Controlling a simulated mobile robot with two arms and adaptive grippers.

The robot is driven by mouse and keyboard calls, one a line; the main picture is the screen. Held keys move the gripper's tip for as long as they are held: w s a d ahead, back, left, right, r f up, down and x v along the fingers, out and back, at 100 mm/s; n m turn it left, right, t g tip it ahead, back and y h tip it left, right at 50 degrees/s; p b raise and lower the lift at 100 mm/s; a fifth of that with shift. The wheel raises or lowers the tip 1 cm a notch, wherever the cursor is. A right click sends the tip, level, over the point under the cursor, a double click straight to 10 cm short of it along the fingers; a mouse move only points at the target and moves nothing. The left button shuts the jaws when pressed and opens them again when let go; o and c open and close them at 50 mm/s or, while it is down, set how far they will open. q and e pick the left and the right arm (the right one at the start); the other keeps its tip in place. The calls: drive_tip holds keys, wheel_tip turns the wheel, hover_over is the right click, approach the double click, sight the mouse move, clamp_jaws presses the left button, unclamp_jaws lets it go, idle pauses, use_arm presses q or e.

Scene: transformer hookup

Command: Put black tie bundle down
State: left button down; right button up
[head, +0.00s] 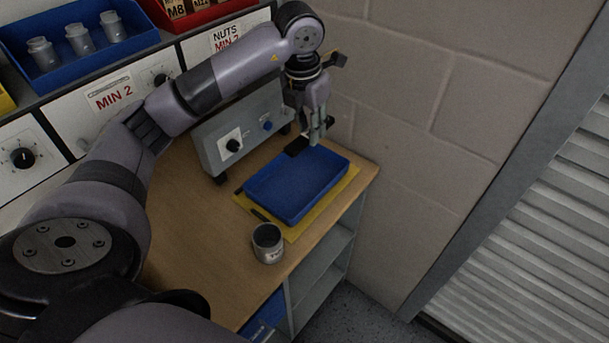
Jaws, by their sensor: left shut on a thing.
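My left gripper (315,133) points down over the back right part of the blue tray (290,217). It is shut on the black tie bundle (297,147), a small dark piece that shows at the fingertips. The bundle is above the tray's back edge; I cannot tell whether it touches the tray. The blue tray looks empty and lies on a yellow mat (351,176) on the wooden bench. My right gripper is not in view.
A grey metal cup (268,243) stands on the bench (205,250) in front of the tray. A grey box with knobs (215,149) stands behind it. A block wall (410,130) rises close on the right. Blue (60,75) and red bins sit on the shelf above.

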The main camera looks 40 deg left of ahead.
sight(310, 188)
use_arm(q)
wheel_tip(310, 188, down, 17)
drive_tip(key=p, duration=0.3)
drive_tip(key=shift+f, duration=0.3)
drive_tip(key=shift+f, duration=0.2)
drive_tip(key=c, duration=1.7)
unclamp_jaws()
drive_tip(key=shift+r, duration=0.1)
